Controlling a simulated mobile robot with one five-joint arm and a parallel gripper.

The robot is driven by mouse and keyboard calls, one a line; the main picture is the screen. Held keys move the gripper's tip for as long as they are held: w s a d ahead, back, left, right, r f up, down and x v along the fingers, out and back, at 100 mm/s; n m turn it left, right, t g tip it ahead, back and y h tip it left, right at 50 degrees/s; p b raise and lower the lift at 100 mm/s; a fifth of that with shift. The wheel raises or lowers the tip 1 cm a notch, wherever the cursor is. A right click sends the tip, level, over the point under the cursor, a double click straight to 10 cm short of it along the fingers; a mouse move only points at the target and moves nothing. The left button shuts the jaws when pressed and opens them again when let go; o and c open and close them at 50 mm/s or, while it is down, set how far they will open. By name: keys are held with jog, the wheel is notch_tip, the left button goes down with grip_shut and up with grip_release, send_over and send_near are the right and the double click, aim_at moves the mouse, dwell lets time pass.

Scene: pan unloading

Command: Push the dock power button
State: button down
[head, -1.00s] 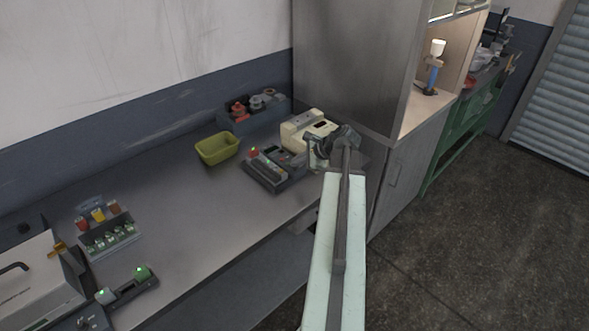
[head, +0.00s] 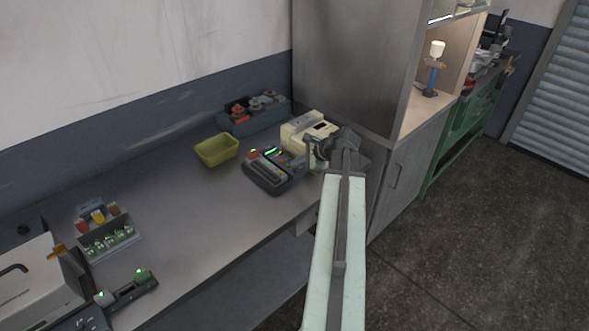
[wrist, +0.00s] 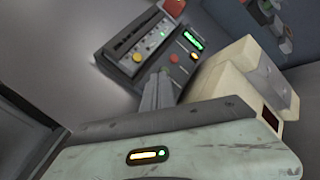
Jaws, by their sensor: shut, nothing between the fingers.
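The dark dock (head: 268,176) sits on the bench beside a cream machine (head: 303,135). In the wrist view its panel (wrist: 128,28) shows a lit green display (wrist: 188,38), a row of small lights, a round red button (wrist: 174,59) and a larger red knob (wrist: 175,6). I cannot tell which control is the power button. My gripper (wrist: 160,76) is shut and empty, its fingers in front of the dock's near right part and hiding some of it. Whether they touch the panel cannot be told. In the head view my gripper (head: 309,150) is at the dock's right.
A yellow-green bin (head: 217,150) and a grey holder (head: 252,112) stand behind the dock. A small rack (head: 108,236) and a grey box (head: 38,282) are at the left. A tall metal cabinet (head: 350,65) rises just behind my gripper.

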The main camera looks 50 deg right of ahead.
jog(key=shift+r+p, duration=0.3)
jog(key=shift+r, duration=0.3)
notch_tip(320, 180, up, 6)
jog(key=p, duration=0.6)
dwell(0.5)
jog(key=shift+d, duration=0.1)
